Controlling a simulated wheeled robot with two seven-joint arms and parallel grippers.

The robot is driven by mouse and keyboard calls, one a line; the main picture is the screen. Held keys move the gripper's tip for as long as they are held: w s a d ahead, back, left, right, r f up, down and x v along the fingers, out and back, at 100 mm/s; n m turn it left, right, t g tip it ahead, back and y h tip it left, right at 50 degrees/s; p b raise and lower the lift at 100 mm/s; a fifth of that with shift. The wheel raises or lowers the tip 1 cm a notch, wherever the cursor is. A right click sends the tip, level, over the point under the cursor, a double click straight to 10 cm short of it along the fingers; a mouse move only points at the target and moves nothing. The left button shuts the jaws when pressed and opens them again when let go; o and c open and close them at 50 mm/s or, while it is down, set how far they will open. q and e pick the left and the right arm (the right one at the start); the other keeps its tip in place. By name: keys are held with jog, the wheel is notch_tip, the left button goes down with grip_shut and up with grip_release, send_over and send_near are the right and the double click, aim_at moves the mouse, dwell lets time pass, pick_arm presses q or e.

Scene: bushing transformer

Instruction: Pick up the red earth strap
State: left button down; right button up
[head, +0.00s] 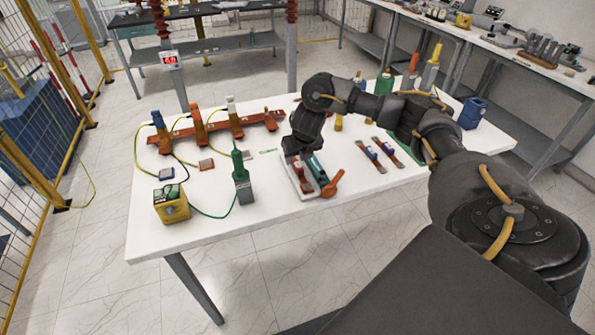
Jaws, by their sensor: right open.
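A narrow red piece (306,186), which appears to be the red earth strap, lies in a white tray (311,198) at the middle front of the white table. A teal piece (319,172) lies beside it on the right. My right gripper (297,158) points down over the far end of the tray, directly at the red piece's far end. Its jaws are open, but the fingertips are small and dark, and I cannot tell whether they touch the red piece. My left gripper is out of view.
An orange-red piece (332,184) stands close at the tray's right. Two flat strips with blue middles (370,154) lie further right. A green device (242,182) and yellow box (171,204) stand left. The white table's (215,228) front edge is clear.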

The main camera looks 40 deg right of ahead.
aim_at(298, 165)
jog(key=shift+d+f, duration=0.1)
jog(key=shift+f, duration=0.25)
jog(key=p+x, duration=0.1)
jog(key=x, duration=0.1)
jog(key=p+x, duration=0.1)
jog(key=x, duration=0.2)
jog(key=shift+s+d, duration=0.2)
grip_shut()
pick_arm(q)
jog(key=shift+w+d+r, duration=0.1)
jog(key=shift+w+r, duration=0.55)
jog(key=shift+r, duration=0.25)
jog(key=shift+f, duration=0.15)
pick_arm(e)
jog(key=shift+r, duration=0.2)
